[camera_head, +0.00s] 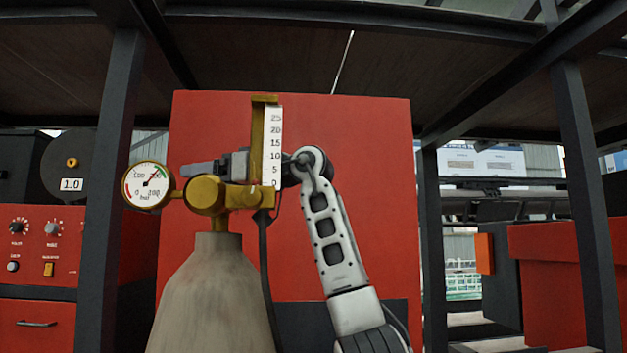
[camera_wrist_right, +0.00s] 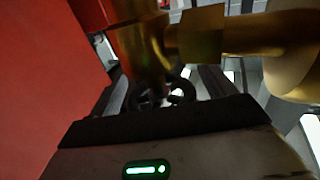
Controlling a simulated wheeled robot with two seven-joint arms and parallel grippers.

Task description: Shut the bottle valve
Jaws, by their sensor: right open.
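The grey gas bottle (camera_head: 215,290) stands upright in the head view, with a brass valve and regulator body (camera_head: 207,196) on top. A round pressure gauge (camera_head: 148,186) is on its left and a flowmeter tube (camera_head: 272,145) on its right. My right gripper (camera_head: 195,169) reaches leftward behind the flowmeter, partly hidden by it. In the right wrist view, my open right gripper (camera_wrist_right: 163,82) has brass fittings (camera_wrist_right: 150,45) in front of it. A dark ring-shaped part (camera_wrist_right: 178,92), perhaps the valve handwheel, shows between the fingers; contact is unclear. My left gripper is not in view.
A red panel (camera_head: 360,140) stands behind the bottle. A black hose (camera_head: 266,270) hangs from the regulator. Dark steel posts (camera_head: 108,180) and overhead beams frame the space. A red welding unit (camera_head: 40,245) with knobs is at left.

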